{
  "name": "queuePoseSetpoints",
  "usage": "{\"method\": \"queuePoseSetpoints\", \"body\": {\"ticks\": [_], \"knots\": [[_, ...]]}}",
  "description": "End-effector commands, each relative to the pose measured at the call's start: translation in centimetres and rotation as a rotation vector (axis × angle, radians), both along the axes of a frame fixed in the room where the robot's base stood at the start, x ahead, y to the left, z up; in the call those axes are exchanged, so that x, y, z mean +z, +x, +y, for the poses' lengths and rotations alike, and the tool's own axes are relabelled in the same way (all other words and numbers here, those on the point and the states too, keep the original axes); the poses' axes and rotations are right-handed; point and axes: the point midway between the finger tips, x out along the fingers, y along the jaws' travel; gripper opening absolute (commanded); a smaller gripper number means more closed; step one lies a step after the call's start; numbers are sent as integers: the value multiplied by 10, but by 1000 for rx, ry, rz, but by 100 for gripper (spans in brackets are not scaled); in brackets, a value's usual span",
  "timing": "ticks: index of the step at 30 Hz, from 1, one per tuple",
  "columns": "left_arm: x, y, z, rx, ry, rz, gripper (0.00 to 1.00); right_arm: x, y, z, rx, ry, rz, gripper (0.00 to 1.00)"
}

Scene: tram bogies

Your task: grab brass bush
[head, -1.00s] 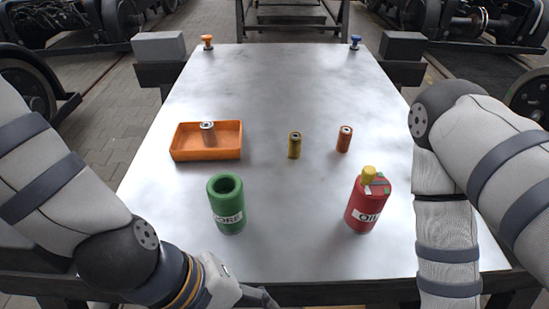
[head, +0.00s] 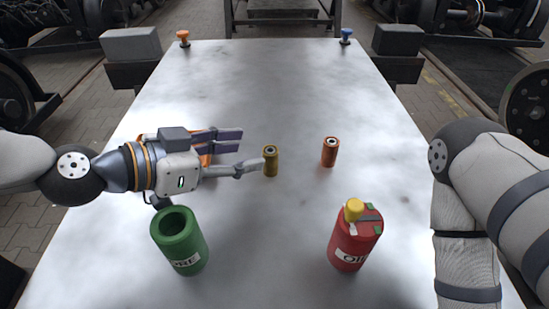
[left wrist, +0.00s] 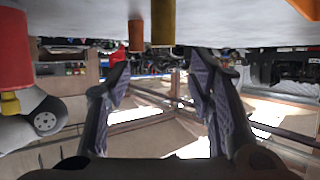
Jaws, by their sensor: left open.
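The brass bush (head: 270,161), a small dull-gold cylinder, stands upright on the grey metal table. It also shows in the left wrist view (left wrist: 163,22), upside down at the top. My left gripper (head: 250,153) reaches in from the left, low over the table, with its fingers spread and empty. Its fingertips point right at the bush; the nearest looks very close, and I cannot tell whether it touches. The fingers also show in the left wrist view (left wrist: 158,72). My right arm is at the right, its gripper out of frame.
A copper bush (head: 330,152) stands right of the brass one. The orange tray (head: 146,137) is mostly hidden behind my left gripper. A green can (head: 180,242) and a red oil can (head: 354,242) stand nearer.

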Motion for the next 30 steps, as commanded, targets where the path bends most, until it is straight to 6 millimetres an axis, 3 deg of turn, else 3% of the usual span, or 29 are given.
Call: {"method": "queuePoseSetpoints", "body": {"ticks": [8, 12, 18, 24, 30], "knots": [[-30, 24, -28, -1, -1, 3, 49, -11, -10, 0, 1, 0, 34, 40], [-32, 33, -40, -1, -1, 0, 49, -12, -11, 0, 1, 0, 36, 40], [-30, 33, -40, 0, -2, -2, 49, -11, -10, 0, 1, 0, 34, 40], [-30, 33, -40, 0, -2, -2, 3, -11, -10, 0, 1, 0, 34, 40], [-30, 33, -40, 0, -2, -2, 0, -11, -10, 0, 1, 0, 34, 40]]}}
